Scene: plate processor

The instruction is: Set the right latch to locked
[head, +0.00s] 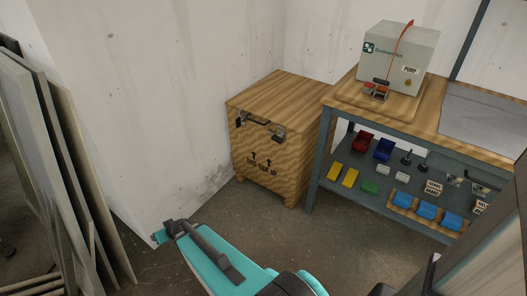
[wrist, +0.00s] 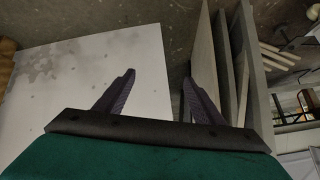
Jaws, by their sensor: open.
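A wooden crate (head: 262,165) stands against the wall in the middle of the head view. Two dark metal latches sit at the top edge of its front. The right latch (head: 278,134) is near the crate's front right corner, and the left latch (head: 241,118) is to its left. Both are too small to tell whether they are locked. My gripper (head: 158,238) is low and left of the crate, well apart from it. In the wrist view my gripper (wrist: 158,78) is open and empty, with its two dark fingers spread. No latch shows there.
A workbench (head: 322,160) stands right of the crate, with a grey machine (head: 398,62) on top and several coloured bins and boxes on its lower shelf. Grey panels (head: 75,170) lean at the left, also in the wrist view (wrist: 203,55). Floor before the crate is clear.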

